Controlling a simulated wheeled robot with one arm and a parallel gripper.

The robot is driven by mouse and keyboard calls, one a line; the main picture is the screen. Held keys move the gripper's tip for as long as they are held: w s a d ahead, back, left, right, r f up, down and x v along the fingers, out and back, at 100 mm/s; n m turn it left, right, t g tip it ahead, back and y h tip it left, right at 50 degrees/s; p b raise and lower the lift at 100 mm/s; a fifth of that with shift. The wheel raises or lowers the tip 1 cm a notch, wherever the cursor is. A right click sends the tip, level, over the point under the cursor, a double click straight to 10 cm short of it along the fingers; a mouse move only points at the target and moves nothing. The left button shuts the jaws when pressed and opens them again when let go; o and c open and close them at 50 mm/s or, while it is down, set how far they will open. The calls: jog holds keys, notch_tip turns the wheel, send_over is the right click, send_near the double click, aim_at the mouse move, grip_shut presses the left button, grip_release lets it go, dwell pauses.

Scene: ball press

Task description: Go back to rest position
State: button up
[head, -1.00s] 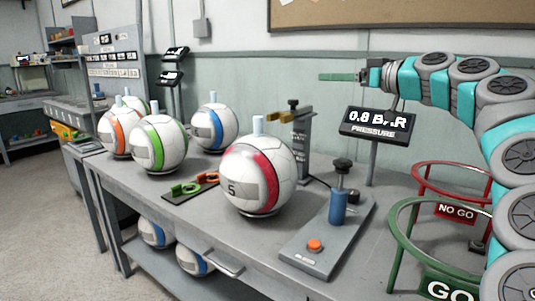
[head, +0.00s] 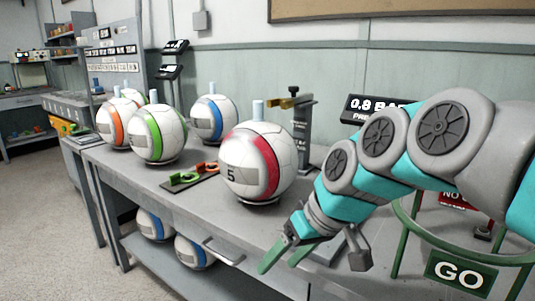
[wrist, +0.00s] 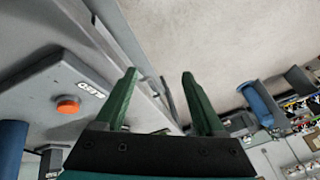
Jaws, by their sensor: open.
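My gripper (head: 286,256) is at the front edge of the bench in the head view, in front of the ball with the red band. Its two green fingers are apart, with nothing between them; the wrist view shows the same open fingers (wrist: 160,100) over the bench edge and floor. My arm is bent low across the right of the head view and hides most of the press plate and blue cylinder. The wrist view shows the plate's orange button (wrist: 68,105) left of the fingers and part of the blue cylinder (wrist: 12,145).
The red-banded ball (head: 258,163) stands close left of my arm. Balls with green (head: 158,134), orange (head: 116,123) and blue (head: 213,119) bands stand further back. A green GO ring (head: 398,235) and a partly hidden pressure display (head: 372,108) are on the right. Floor at left is clear.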

jog(key=s+d+f+m+g+h+b, duration=0.1)
jog(key=s+d+f+m+g+h, duration=0.1)
jog(key=s+d+f, duration=0.4)
jog(key=s+d+f+m+g+h, duration=0.2)
jog(key=s+d+f, duration=0.4)
jog(key=s+f, duration=0.6)
jog(key=s+m+h, duration=0.1)
jog(key=s, duration=0.1)
jog(key=shift+s+d+f+m+g+b, duration=0.15)
jog(key=shift+s+f+m+g+b, duration=0.15)
jog(key=shift+m+b, duration=0.1)
